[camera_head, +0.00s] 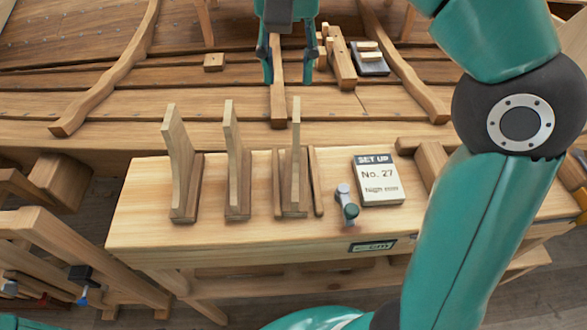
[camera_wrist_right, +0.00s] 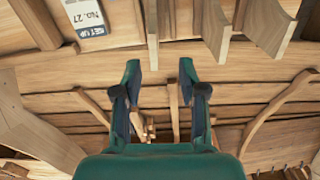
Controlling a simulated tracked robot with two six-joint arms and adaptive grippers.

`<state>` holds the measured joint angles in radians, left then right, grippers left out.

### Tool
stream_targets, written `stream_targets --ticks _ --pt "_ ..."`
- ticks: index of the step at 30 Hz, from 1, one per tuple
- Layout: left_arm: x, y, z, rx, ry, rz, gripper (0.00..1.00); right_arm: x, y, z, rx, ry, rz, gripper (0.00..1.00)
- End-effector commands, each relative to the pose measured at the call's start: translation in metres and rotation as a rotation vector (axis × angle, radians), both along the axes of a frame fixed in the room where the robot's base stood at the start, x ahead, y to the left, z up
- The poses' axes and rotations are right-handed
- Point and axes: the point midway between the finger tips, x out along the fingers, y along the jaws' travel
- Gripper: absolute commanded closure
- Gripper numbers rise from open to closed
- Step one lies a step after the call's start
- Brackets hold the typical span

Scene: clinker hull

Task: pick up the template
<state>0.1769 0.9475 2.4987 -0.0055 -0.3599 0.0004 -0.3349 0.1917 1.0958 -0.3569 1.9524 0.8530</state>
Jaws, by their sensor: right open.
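Three thin upright wooden boards that look like templates stand in wooden blocks on the bench: a left one (camera_head: 180,160), a middle one (camera_head: 233,165) and a right one (camera_head: 296,150). I cannot tell which is the named template. Upright boards also show at the top of the right wrist view (camera_wrist_right: 215,30). My right gripper (camera_head: 289,78) is open and empty, beyond the boards over the hull planking. Its two teal fingers show apart in the right wrist view (camera_wrist_right: 160,72). My left gripper is not in view.
A "SET UP No. 27" card (camera_head: 380,185) and a small grey-green tool (camera_head: 347,205) lie on the bench (camera_head: 140,235) right of the boards. Curved ribs (camera_head: 115,75) cross the hull. A dark tray (camera_head: 370,65) and a small block (camera_head: 214,62) lie on the planking.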

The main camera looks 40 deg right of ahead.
Motion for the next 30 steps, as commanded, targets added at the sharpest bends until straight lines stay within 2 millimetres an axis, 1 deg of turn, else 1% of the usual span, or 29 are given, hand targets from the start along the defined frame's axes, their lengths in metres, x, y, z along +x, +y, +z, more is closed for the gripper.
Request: stream_targets --ticks 1,6,9,17,22,25,27,30 --pt "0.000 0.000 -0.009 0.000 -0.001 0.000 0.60 -0.002 -0.001 -0.015 0.000 0.001 -0.002 0.58" --pt "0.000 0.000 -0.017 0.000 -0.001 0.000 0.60 -0.002 -0.003 -0.045 -0.001 0.001 -0.006 0.58" --pt "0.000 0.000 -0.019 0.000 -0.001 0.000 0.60 -0.002 -0.003 -0.056 0.001 -0.001 -0.006 0.58" --pt "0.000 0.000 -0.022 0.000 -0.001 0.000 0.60 -0.004 -0.004 -0.070 0.001 -0.001 -0.007 0.58" --pt "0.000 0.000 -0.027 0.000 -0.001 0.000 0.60 -0.011 -0.007 -0.092 0.001 0.001 -0.007 0.58" --pt "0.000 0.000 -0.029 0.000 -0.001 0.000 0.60 -0.010 -0.007 -0.105 0.001 0.001 -0.007 0.58" --pt "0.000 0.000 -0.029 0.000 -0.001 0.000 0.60 -0.010 -0.007 -0.110 0.001 0.000 -0.007 0.58" --pt "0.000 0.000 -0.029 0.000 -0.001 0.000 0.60 -0.010 -0.006 -0.113 0.002 -0.001 -0.007 0.58"
